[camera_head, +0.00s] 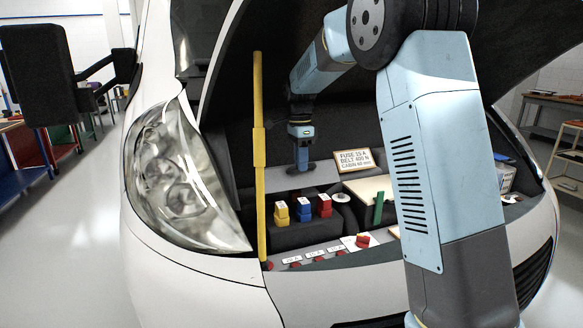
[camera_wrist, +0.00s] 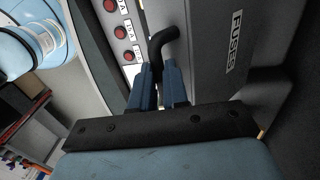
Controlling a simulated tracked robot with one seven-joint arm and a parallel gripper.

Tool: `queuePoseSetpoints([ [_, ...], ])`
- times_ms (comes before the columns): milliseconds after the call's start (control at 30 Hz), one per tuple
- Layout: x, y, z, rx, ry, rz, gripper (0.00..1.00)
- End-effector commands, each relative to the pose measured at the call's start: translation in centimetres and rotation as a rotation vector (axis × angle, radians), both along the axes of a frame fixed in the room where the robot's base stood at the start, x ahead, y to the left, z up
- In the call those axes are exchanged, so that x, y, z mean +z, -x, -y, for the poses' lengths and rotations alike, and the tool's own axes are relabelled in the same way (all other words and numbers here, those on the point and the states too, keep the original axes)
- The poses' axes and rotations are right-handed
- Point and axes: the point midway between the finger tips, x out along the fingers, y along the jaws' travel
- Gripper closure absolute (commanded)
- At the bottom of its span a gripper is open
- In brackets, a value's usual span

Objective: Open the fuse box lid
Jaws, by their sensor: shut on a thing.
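The fuse box lid (camera_wrist: 215,75) is a grey panel with a white FUSES label in the wrist view. A black bent handle (camera_wrist: 163,38) stands at its left edge. My gripper (camera_wrist: 159,75) has its two blue fingers shut on this handle, one on each side. In the head view my gripper (camera_head: 301,160) points down into the engine bay, over a light grey surface. The handle is hidden there behind the fingers. I cannot tell from these views whether the lid is raised at all.
A yellow prop rod (camera_head: 259,150) stands upright left of my gripper. A note card (camera_head: 354,160) is to its right. Yellow, blue and red fuses (camera_head: 303,209) stand nearer the front. The raised hood hangs above.

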Motion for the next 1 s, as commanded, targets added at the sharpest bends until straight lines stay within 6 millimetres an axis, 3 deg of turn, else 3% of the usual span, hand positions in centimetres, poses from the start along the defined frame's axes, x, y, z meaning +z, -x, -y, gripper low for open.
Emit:
queuePoseSetpoints([
  [467, -0.4, -0.4, 0.7, -0.010, -0.002, -0.004, 1.00],
  [500, -0.4, -0.4, 0.8, -0.010, -0.002, -0.005, 0.84],
  [600, -0.3, -0.4, 0.8, -0.011, -0.001, -0.003, 0.75],
  [1000, -0.1, -0.4, 1.2, -0.015, -0.001, -0.002, 0.75],
])
